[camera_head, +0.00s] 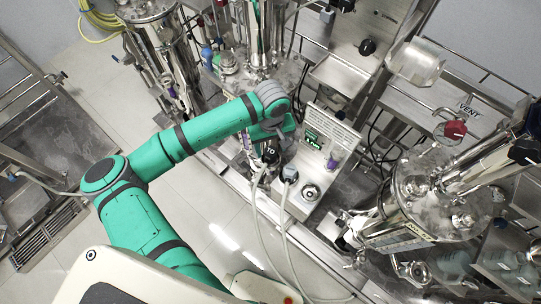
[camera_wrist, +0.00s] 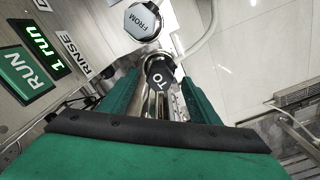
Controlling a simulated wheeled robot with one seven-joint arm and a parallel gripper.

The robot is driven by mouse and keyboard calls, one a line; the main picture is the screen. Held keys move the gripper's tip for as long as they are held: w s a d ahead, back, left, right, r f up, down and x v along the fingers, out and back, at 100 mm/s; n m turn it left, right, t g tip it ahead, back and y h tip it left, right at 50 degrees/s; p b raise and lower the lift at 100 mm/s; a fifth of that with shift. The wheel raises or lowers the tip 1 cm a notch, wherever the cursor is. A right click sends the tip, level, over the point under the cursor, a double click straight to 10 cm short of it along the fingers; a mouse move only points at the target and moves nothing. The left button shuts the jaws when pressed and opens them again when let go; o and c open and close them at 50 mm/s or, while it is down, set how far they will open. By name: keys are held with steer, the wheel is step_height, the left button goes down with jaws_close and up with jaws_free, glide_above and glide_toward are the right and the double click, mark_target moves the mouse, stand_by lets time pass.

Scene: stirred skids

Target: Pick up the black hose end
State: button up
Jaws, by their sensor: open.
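The black hose end (camera_wrist: 161,74), marked "TO", shows between my two green fingers in the wrist view, with clear space on both sides. My gripper (camera_wrist: 158,92) is open and holds nothing. In the head view, the black hose end (camera_head: 270,154) sits just below my gripper (camera_head: 272,134), at the left side of a steel panel unit. A pale hose runs down from it. I cannot tell how deep the fingers reach around it. A shiny metal fitting shows just below the cap in the wrist view.
A grey hose end (camera_wrist: 142,20) marked "FROM" stands close beside the black one. The control panel (camera_head: 318,139) with a green display is to the right. Steel vessels (camera_head: 420,200) crowd the right side. Tiled floor (camera_head: 200,215) is open at lower left.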

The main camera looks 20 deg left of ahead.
mark_target(271, 151)
steer(key=shift+w+a+f, duration=0.1)
steer(key=shift+f, duration=2)
steer(key=c, duration=1.4)
